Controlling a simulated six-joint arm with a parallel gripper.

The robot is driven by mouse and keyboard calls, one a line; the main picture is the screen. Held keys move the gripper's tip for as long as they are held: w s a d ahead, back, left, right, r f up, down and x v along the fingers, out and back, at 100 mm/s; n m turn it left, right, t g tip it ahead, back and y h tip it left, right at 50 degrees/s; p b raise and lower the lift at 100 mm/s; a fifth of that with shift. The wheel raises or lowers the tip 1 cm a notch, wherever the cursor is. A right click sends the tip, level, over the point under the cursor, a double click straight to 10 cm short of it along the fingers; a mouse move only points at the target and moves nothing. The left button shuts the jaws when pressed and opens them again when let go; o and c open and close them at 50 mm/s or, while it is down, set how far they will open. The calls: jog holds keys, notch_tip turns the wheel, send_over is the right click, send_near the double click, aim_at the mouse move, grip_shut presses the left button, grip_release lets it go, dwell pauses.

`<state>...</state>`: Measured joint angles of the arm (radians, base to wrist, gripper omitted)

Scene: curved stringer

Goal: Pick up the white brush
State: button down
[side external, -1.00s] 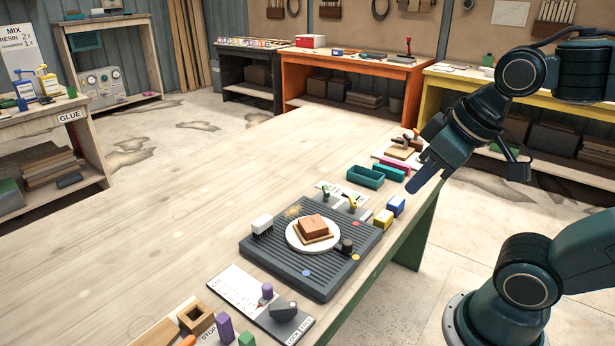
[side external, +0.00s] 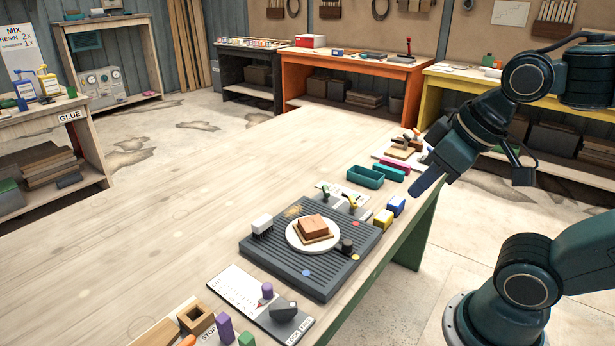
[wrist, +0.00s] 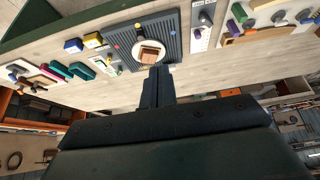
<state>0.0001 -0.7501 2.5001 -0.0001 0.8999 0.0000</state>
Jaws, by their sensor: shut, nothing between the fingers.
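The white brush (side external: 262,225), a white block with dark bristles, stands at the back left edge of the dark ribbed mat (side external: 328,280). I cannot make out the brush in the wrist view, where my gripper covers that side of the mat. My gripper (side external: 416,190) is shut and empty. It hangs in the air at the right, beyond the blue and yellow blocks and well apart from the brush. In the wrist view my gripper (wrist: 159,70) points toward the mat (wrist: 128,26).
A white disc (side external: 295,240) with a brown block (side external: 312,224) sits mid-mat. A dark knob (side external: 347,246) stands beside it. Yellow (side external: 383,220) and blue blocks (side external: 396,206) and a teal tray (side external: 365,177) line the table's right side. The table's left side (side external: 170,190) is clear.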

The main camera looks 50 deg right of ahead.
dwell(0.4)
jog(key=c, duration=1)
grip_release()
jog(key=shift+c, duration=0.2)
jog(key=w+a+r+m+g+y, duration=0.1)
jog(key=w+r+m+g+y, duration=0.15)
jog(key=w+m, duration=1.3)
jog(key=w+d+f+m+g+y, duration=0.1)
jog(key=w+d+f, duration=0.2)
jog(key=w+f, duration=0.5)
jog(key=w+d+f+m+g+y, duration=0.1)
jog(key=w+d+f+g, duration=0.1)
jog(key=w+f, duration=0.5)
jog(key=w+d, duration=0.1)
jog(key=w, duration=0.5)
jog(key=shift+d+f, duration=0.15)
jog(key=shift+f, duration=0.2)
